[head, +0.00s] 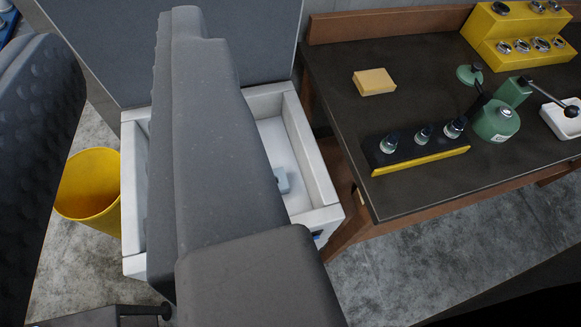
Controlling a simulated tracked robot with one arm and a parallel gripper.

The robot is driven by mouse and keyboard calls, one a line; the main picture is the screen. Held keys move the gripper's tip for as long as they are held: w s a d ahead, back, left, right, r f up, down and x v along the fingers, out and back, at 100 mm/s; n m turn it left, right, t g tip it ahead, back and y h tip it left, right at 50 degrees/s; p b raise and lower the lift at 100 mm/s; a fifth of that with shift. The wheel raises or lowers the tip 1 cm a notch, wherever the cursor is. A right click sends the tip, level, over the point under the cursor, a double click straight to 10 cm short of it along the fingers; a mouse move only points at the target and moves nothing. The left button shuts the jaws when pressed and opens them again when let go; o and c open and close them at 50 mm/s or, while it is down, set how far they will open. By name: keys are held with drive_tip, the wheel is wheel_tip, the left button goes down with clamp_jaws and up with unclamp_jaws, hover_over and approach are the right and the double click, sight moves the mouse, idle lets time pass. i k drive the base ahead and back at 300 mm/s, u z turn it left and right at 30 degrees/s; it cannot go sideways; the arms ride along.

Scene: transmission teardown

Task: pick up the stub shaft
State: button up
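My gripper (120,70) fills the left half of the head view. Its two grey fingers have bumpy inner pads and stand wide apart, with nothing between them. I cannot pick out the stub shaft with certainty. A small pale grey-blue part (283,180) lies in the white-walled box (318,168), half hidden behind the right finger; I cannot tell what it is. The rest of the box's inside is largely covered by that finger.
A yellow bin (88,183) stands on the floor at left. The dark-topped bench (410,80) at right holds a yellow block (374,81), a rack with three small metal pieces (420,153), a green press-like tool (497,118), a yellow stepped stand (510,38) and a white tray (560,120).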

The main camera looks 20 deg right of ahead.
sight(387, 144)
drive_tip(key=z, duration=1.05)
drive_tip(key=k, duration=0.9)
drive_tip(key=z, duration=0.5)
drive_tip(key=i, duration=1.6)
drive_tip(key=u, duration=0.4)
